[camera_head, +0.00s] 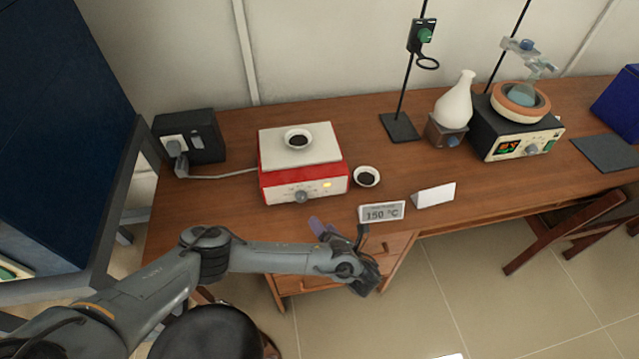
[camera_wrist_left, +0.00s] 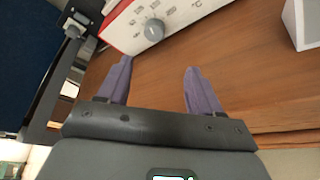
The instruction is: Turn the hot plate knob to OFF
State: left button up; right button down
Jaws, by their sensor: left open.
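The hot plate (camera_head: 280,185) is a red and white box on the wooden desk, with a pale square top and a lit yellow indicator on its front. Its grey round knob (camera_head: 301,196) is on the front panel; the knob also shows in the left wrist view (camera_wrist_left: 154,29). My left gripper (camera_head: 322,228) is in front of and below the hot plate, near the desk's front edge. In the left wrist view its two purple fingers (camera_wrist_left: 152,82) are apart and empty, with the knob beyond their tips, not touched. My right gripper is not seen.
A dish of dark material (camera_head: 298,139) sits on the hot plate's top, and another dish (camera_head: 367,176) stands beside it. A "150 °C" display (camera_head: 381,213) and a white card (camera_head: 433,195) are to the right. A black power box (camera_head: 190,138) is at left.

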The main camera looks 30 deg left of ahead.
aim_at(303, 199)
pick_arm(q)
jog(key=shift+w+a+r, duration=0.2)
jog(key=shift+w+a, duration=0.3)
jog(key=shift+a+f+m+y, duration=0.1)
jog(key=shift+a+m+y, duration=0.1)
jog(key=shift+m+y, duration=0.1)
jog(key=a+b, duration=0.1)
jog(key=f+b, duration=0.1)
jog(key=b, duration=0.1)
jog(key=shift+w+a, duration=0.2)
jog(key=shift+a, duration=0.15)
jog(key=b+x, duration=0.6)
jog(key=b, duration=0.1)
jog(key=shift+w+a, duration=0.2)
jog(key=shift+a, duration=0.05)
jog(key=shift+r+b+x, duration=0.2)
jog(key=shift+b+x, duration=0.55)
jog(key=shift+x, duration=0.15)
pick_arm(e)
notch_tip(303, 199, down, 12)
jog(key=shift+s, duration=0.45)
pick_arm(q)
jog(key=c, duration=1.1)
jog(key=shift+o, duration=0.2)
jog(key=shift+r, duration=0.1)
